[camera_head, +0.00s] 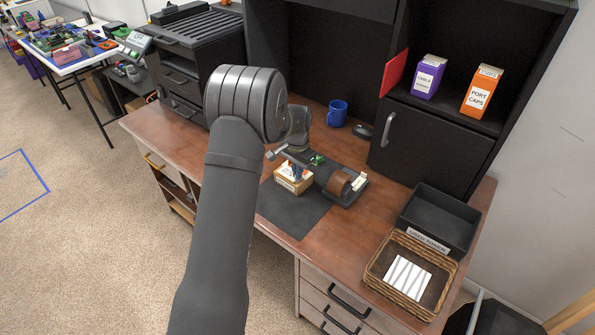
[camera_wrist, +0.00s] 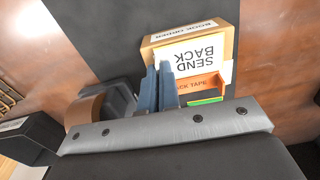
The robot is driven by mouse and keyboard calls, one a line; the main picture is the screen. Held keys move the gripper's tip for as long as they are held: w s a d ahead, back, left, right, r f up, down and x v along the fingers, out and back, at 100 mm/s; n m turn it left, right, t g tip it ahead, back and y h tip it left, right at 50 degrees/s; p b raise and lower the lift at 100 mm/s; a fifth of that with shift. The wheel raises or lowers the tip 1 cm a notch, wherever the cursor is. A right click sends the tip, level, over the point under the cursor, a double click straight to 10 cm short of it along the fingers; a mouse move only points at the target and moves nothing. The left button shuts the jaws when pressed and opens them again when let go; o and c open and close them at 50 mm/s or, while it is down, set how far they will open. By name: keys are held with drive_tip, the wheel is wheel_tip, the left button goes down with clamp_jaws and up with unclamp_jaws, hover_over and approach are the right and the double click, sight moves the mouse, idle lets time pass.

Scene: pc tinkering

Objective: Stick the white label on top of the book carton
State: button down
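The book carton (camera_head: 293,181) is a small tan box on the dark mat. In the wrist view the carton (camera_wrist: 232,45) bears a strip reading "BOOK ORDER" along its far edge. A white label (camera_wrist: 196,52) reading "SEND BACK" is over the carton's top and looks flat there. My gripper (camera_head: 296,170) is right above the carton, pointing down. In the wrist view its two blue fingers (camera_wrist: 158,66) are close together and overlap the label's near left edge. Whether they pinch the label or only touch it, I cannot tell.
A brown tape roll in a black dispenser (camera_head: 347,184) stands just right of the carton. An orange "PACK TAPE" piece (camera_wrist: 200,85) is by the fingers. A wicker basket (camera_head: 373,271) with white strips and a black tray (camera_head: 440,215) are at right. A blue mug (camera_head: 337,113) stands behind.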

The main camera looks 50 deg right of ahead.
drive_tip(key=shift+f, duration=0.45)
idle(0.9)
drive_tip(key=c, duration=1.6)
unclamp_jaws()
drive_tip(key=shift+r, duration=0.1)
wheel_tip(320, 180, up, 17)
drive_tip(key=shift+r, duration=0.1)
wheel_tip(320, 180, down, 17)
drive_tip(key=shift+f, duration=0.15)
